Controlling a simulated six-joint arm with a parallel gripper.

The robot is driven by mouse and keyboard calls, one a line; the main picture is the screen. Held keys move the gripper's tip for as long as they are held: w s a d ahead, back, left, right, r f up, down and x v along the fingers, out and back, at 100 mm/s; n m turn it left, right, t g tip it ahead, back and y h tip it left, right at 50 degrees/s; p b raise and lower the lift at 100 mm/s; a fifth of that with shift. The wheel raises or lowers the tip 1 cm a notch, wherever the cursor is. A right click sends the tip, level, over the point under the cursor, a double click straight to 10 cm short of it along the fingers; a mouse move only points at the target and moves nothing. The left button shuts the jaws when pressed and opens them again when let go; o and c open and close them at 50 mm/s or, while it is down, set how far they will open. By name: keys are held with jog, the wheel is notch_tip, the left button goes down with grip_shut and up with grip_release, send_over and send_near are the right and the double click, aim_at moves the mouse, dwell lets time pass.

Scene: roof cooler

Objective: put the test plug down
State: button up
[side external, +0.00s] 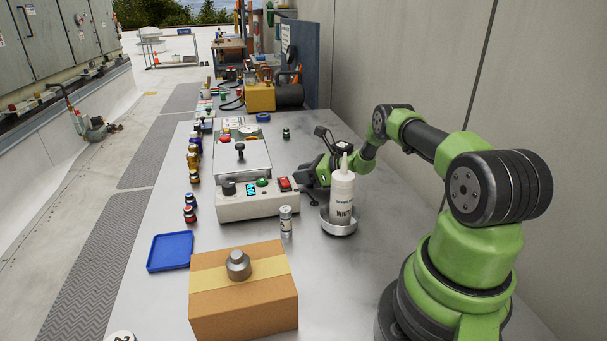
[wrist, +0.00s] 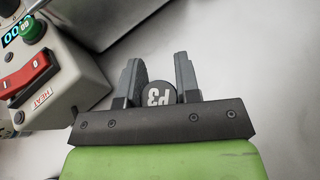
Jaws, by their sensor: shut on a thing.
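In the wrist view my gripper (wrist: 158,64) is shut on the test plug (wrist: 158,95), whose round dark top carries a white "P3". The plug sits between the two grey fingers, near their base. Bare grey table shows beyond the fingertips; I cannot tell whether the plug touches it. In the side external view my gripper (side external: 313,178) is low over the table, right of the control box and behind the white bottle (side external: 342,195). The plug cannot be made out there.
The bottle stands in a metal dish (side external: 339,228) close to my gripper. The control box (side external: 257,206) with a red switch is just left. A small vial (side external: 286,222), a cardboard box (side external: 243,308) and a blue tray (side external: 170,252) stand nearer the camera. Table behind my gripper is mostly clear.

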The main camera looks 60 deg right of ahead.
jog(key=shift+f, duration=0.15)
jog(key=o, duration=1)
